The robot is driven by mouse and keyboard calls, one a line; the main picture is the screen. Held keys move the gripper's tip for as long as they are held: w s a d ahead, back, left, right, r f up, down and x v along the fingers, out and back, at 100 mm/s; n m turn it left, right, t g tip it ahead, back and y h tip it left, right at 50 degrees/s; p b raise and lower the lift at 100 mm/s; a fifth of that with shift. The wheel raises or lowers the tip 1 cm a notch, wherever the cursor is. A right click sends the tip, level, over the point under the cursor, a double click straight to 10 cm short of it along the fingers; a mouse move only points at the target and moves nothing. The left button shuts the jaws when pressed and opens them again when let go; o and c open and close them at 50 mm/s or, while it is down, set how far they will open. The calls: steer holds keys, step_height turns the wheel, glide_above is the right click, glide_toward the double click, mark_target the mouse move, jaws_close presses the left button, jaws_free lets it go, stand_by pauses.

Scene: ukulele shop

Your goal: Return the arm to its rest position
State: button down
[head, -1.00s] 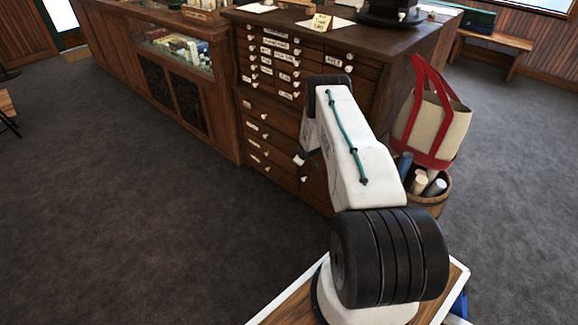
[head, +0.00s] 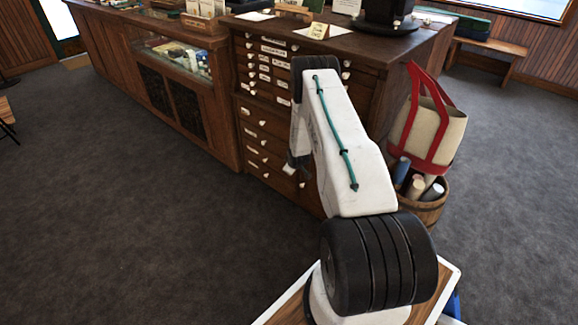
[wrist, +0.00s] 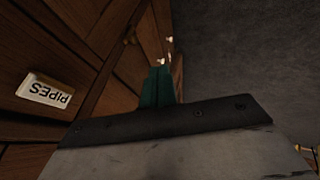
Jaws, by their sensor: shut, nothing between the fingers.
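My arm rises from my base in the head view and bends over at the top in front of the drawer cabinet (head: 262,142). My gripper (head: 290,168) hangs down on the far left side of the arm, small and mostly hidden. In the wrist view my gripper (wrist: 158,84) shows its green fingers closed together with nothing between them. The gap between fingers and drawers cannot be judged.
A cream and red tote bag (head: 428,125) sits over a wooden barrel (head: 427,208) with rolled tubes, right of the arm. A glass display counter (head: 175,65) runs to the left. Dark carpet (head: 120,220) is clear at left and front.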

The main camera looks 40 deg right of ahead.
steer(key=v, duration=0.4)
steer(key=shift+w+a+r, duration=0.1)
steer(key=shift+a+r, duration=0.2)
steer(key=shift+a, duration=0.2)
